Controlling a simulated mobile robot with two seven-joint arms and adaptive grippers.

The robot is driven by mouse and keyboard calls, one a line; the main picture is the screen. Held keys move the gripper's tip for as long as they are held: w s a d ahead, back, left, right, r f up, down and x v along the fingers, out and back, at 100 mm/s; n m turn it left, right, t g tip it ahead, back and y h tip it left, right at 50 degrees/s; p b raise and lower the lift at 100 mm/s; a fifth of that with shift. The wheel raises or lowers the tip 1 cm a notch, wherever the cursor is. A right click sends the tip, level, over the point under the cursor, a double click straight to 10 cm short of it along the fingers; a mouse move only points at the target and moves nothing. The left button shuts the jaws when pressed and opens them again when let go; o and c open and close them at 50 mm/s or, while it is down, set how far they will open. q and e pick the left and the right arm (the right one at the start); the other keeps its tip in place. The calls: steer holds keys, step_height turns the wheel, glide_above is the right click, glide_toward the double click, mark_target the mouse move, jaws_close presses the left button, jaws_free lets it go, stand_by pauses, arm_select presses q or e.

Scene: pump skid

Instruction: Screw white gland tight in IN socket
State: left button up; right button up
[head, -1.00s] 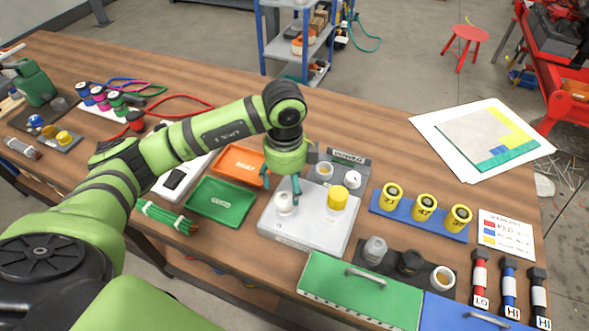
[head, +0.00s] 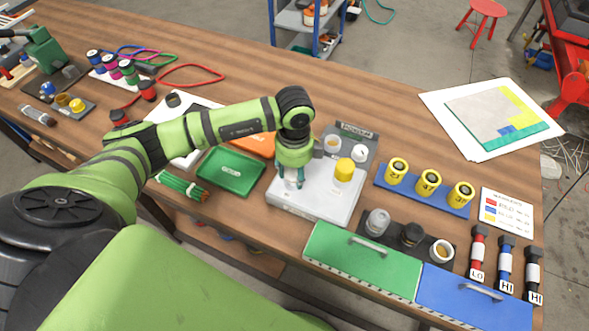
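The light grey box (head: 318,207) lies on the bench, with a yellow cap (head: 344,170) standing upright on its right half. My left gripper (head: 290,182) points down over the left half of the box. Its two teal fingers stand a small gap apart, at the spot where the white gland sat. The gland is almost fully hidden by the fingers and palm; I cannot make out whether they press on it. The IN marking is not readable. My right gripper is not in view.
Behind the box is a dark panel (head: 357,133) with round fittings. Green (head: 232,172) and orange (head: 252,143) trays lie left. A blue rack (head: 432,198) with yellow cylinders stands right. Green (head: 362,260) and blue (head: 470,298) lidded boxes lie in front.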

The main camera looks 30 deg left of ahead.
arm_select(q)
steer(key=shift+d, duration=0.1)
steer(key=m+b, duration=0.1)
steer(key=m, duration=0.2)
steer(key=shift+f+m+b, duration=0.2)
steer(key=shift+m+b, duration=0.1)
steer(key=shift+b, duration=0.1)
steer(key=shift+r+m, duration=0.15)
steer(key=shift+m, duration=0.35)
steer(key=m+b, duration=0.2)
steer(key=m, duration=0.1)
steer(key=shift+m+b, duration=0.3)
steer(key=shift+m, duration=0.6)
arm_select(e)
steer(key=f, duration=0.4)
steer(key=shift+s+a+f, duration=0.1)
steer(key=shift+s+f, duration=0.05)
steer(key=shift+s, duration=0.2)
arm_select(q)
steer(key=shift+d, duration=0.1)
steer(key=o, duration=1.2)
